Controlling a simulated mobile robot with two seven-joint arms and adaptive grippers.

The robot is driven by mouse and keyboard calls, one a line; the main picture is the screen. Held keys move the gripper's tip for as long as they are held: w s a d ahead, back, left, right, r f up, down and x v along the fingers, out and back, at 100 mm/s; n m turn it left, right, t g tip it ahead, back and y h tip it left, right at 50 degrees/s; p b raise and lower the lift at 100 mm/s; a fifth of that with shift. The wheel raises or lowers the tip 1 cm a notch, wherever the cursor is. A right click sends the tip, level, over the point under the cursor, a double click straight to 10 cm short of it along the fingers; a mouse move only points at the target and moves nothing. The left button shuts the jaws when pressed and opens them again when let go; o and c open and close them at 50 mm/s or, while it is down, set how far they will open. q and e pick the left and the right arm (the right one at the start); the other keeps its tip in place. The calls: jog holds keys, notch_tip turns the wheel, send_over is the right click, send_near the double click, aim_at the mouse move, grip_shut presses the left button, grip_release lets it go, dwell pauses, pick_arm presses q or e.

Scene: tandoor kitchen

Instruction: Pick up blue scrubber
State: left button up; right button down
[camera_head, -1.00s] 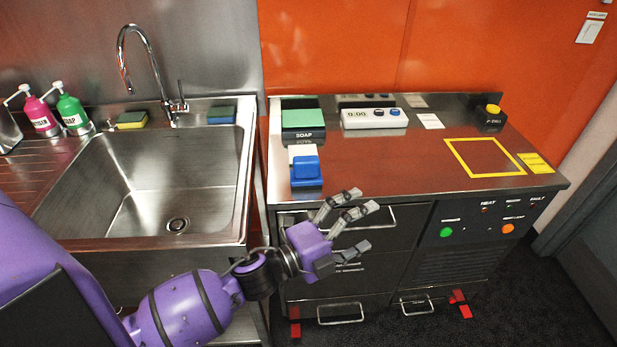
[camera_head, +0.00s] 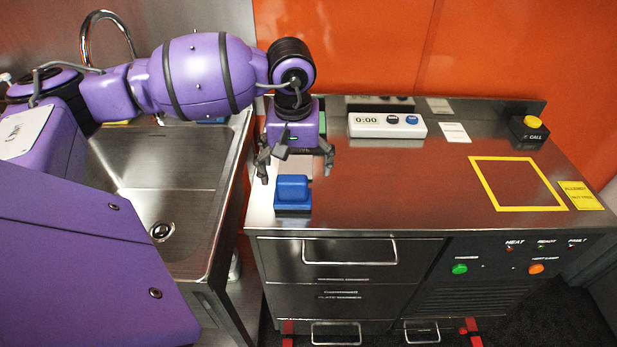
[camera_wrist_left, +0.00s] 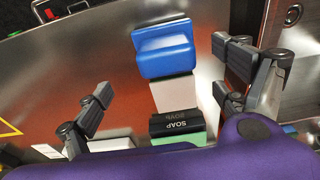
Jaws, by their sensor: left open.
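The blue scrubber (camera_head: 292,192), a blue block with a raised grip on top, stands on the steel counter near its front left edge. It also shows in the left wrist view (camera_wrist_left: 163,52), upper middle. My left gripper (camera_head: 295,163) points down just behind it, over the soap box area. Its fingers are open and spread, with nothing between them in their grip. In the left wrist view the fingers (camera_wrist_left: 160,82) stand to both sides, with the scrubber ahead of them. My right gripper is in neither view.
A black box marked SOAP (camera_wrist_left: 175,124) with a green top and a white card (camera_wrist_left: 174,93) lie close to the scrubber. A white timer (camera_head: 387,126), a yellow call button (camera_head: 533,122) and a yellow outlined square stand right. The sink (camera_head: 185,185) is left.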

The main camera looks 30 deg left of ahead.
aim_at(293, 191)
pick_arm(q)
jog(key=shift+s+a+f, duration=0.1)
jog(key=shift+s+f, duration=0.05)
jog(key=shift+s, duration=0.2)
jog(key=f, duration=0.4)
jog(key=f+p, duration=0.1)
jog(key=f, duration=0.1)
jog(key=shift+a+f, duration=0.15)
jog(key=shift+a, duration=0.15)
jog(key=shift+f, duration=0.4)
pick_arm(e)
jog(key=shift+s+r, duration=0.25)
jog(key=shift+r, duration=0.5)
pick_arm(q)
jog(key=shift+c, duration=0.2)
jog(key=c, duration=1.3)
jog(key=shift+o, duration=0.2)
jog(key=shift+r, duration=0.15)
